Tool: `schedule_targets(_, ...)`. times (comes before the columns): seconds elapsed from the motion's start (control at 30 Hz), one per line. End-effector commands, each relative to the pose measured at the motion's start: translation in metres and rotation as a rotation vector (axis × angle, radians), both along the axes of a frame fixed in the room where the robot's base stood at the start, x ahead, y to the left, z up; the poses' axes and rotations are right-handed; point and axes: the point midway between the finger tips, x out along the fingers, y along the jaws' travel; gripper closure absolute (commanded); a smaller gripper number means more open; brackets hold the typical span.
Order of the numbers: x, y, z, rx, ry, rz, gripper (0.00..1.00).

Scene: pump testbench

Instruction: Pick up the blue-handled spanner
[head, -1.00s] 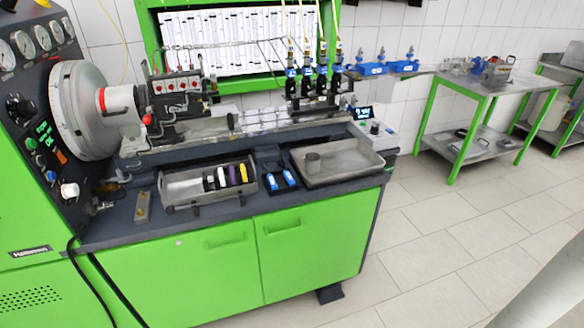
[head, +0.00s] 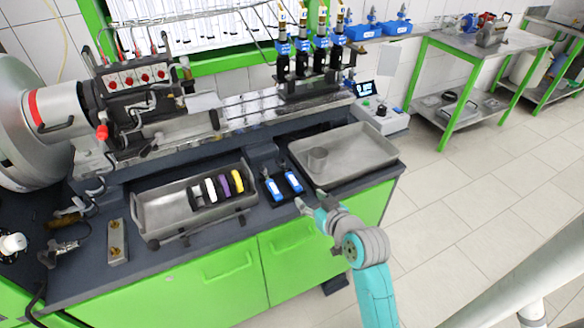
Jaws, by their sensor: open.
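Two blue-handled tools lie side by side in a dark holder (head: 284,196) on the bench top, between the two metal trays. The left blue handle (head: 274,191) and the right blue handle (head: 293,182) both point toward the front edge. They are too small to tell which is the spanner or whether both are. My gripper (head: 311,203) is open and empty. In the picture it shows just right of and below the holder, near the bench's front edge, apart from the handles. Its height above the bench is hard to tell.
A metal tray (head: 165,211) with several coloured pieces stands left of the holder. Pump hardware and upright injectors (head: 283,65) line the bench's back. Floor space on the right is clear.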

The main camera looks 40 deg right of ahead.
Motion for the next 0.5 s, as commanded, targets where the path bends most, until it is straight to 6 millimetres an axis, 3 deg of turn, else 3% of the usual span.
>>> schedule_targets(0.17, 0.009, -0.012, 0.007, -0.005, 0.005, 0.001, 0.46)
schedule_targets(0.5, 0.049, -0.023, -0.01, -0.004, 0.005, 0.002, 0.46)
